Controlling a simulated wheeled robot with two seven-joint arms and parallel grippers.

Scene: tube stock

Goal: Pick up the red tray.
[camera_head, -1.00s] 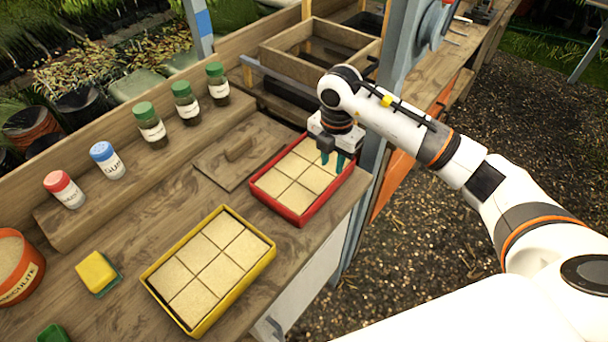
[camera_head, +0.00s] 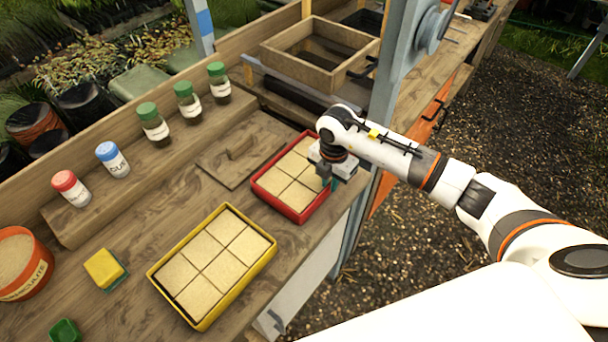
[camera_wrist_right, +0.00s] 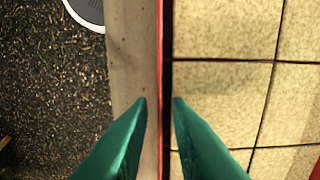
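The red tray (camera_head: 275,205) lies flat on the wooden bench near its right edge, filled with several pale square blocks. My right gripper (camera_head: 329,184) is down at the tray's right-hand rim, its fingers partly hidden by the wrist in the head view. In the right wrist view, the two teal fingers (camera_wrist_right: 160,99) stand apart on either side of the tray's red wall (camera_wrist_right: 160,40), one outside and one over the inner side. A gap shows between the fingertips and the wall, so the gripper looks open. My left gripper is not in view.
A yellow tray (camera_head: 262,268) of similar blocks lies to the left and nearer. A wooden board with a handle (camera_head: 222,165) lies just behind the red tray. A grey-blue post (camera_head: 392,80) stands close behind my right arm. Several jars line the raised shelf.

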